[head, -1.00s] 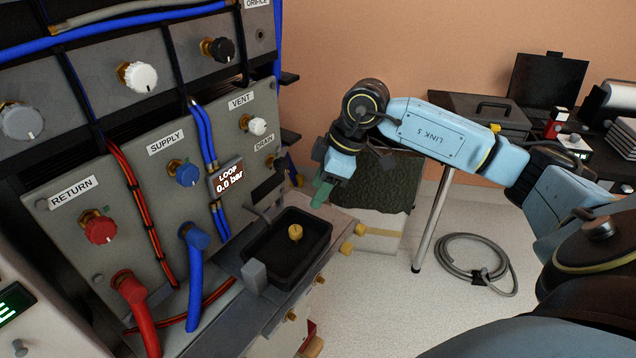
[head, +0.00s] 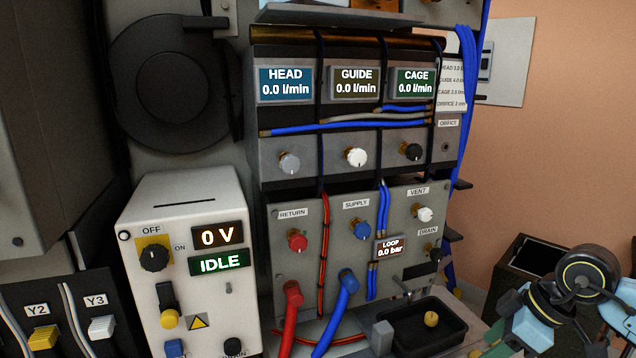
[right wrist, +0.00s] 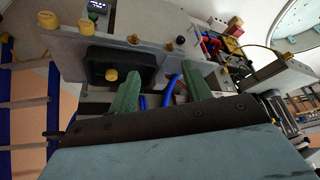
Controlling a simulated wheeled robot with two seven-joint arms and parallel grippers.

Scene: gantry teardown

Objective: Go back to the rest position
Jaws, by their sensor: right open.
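My right gripper (right wrist: 160,92) shows in the right wrist view with its two green fingers spread apart and nothing between them. In the head view the right gripper (head: 500,345) is at the lower right, beside the black drain tray, partly cut off by the picture's lower edge. The black tray (head: 455,322) holds a yellow fitting (head: 431,319); both also show in the right wrist view, the tray (right wrist: 135,56) left of centre and the fitting (right wrist: 111,75) in it. My left gripper is not in view.
The gantry panel (head: 318,258) has red and blue hoses, knobs and a loop display reading 0.0 bar. A white power box (head: 190,290) reads 0 V and IDLE. A dark open bin (head: 520,272) stands behind my right arm.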

